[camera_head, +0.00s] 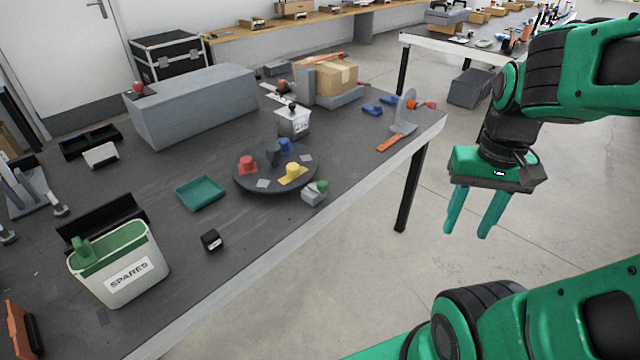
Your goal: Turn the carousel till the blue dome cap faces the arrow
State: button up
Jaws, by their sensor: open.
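The carousel (240,181) is a dark round disc on the grey table. A blue dome cap (285,146) sits at its far side. A red cap (247,164) is at its left and a yellow one (292,170) at its front right, with small grey plates and a dark centre post between them. A grey block with a green knob (321,186) stands at the disc's front right edge. I cannot make out an arrow. My gripper (466,232) is open and empty, fingers down, right of the table and well apart from the carousel.
A teal tray (200,193) and a small black cube (211,240) lie left of the carousel. A white container (293,122) stands behind it. A SPARES bin (119,266) is at front left. An orange-handled tool (390,142) lies near the table's right edge.

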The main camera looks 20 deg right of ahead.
aim_at(268, 176)
jog(key=u, duration=0.25)
jog(key=i, duration=0.85)
jog(key=z, duration=0.1)
